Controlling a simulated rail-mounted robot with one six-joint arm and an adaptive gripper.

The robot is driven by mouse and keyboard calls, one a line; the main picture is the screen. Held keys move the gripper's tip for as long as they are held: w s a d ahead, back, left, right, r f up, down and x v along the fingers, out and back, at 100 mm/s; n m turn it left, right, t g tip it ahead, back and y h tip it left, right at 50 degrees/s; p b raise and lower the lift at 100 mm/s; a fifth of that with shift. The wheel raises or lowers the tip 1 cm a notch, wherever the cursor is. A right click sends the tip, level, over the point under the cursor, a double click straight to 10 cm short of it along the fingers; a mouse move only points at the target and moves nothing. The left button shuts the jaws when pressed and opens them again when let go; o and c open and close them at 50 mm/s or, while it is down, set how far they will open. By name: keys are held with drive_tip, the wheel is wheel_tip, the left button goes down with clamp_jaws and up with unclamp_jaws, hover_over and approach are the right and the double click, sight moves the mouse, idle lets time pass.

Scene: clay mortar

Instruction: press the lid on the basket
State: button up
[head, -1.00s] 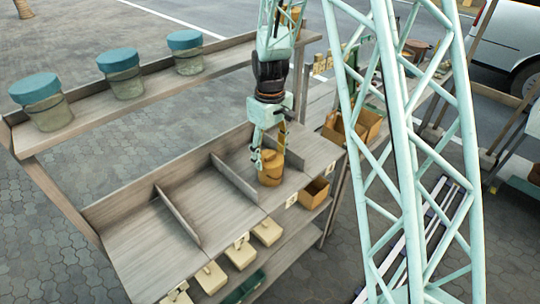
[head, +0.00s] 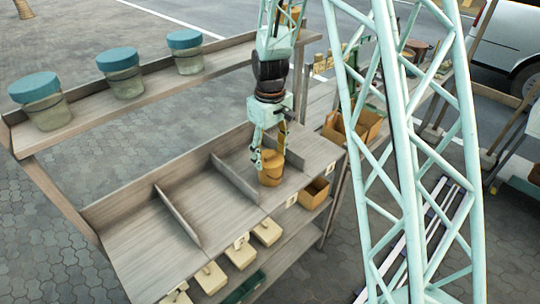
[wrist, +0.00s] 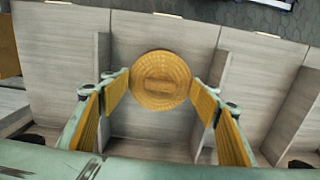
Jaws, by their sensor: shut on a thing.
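The tan basket (head: 270,178) stands upright in the right-hand compartment of the wooden shelf's upper tier. The round woven lid (wrist: 160,80) shows from above in the wrist view, with a raised bar across its middle. It sits on top of the basket or right at its rim; any gap between them is too small to tell. The lid hides the basket below it in the wrist view. My gripper (wrist: 160,95) points down with one yellow-padded finger on each side of the lid, shut on it.
Low wooden dividers (head: 178,214) split the upper tier; the compartments to the left are empty. Several pale boxes (head: 267,231) stand on the tier below. Several blue-lidded jars (head: 122,72) stand on the long back shelf. My lattice mast stands to the right of the shelf.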

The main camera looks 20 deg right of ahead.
drive_tip(key=shift+f+b, duration=0.45)
drive_tip(key=shift+b, duration=0.05)
idle(1.1)
idle(0.3)
drive_tip(key=o, duration=1.3)
drive_tip(key=shift+c, duration=0.2)
drive_tip(key=shift+r, duration=0.2)
drive_tip(key=shift+r+p, duration=1.35)
drive_tip(key=shift+r, duration=1.45)
clamp_jaws()
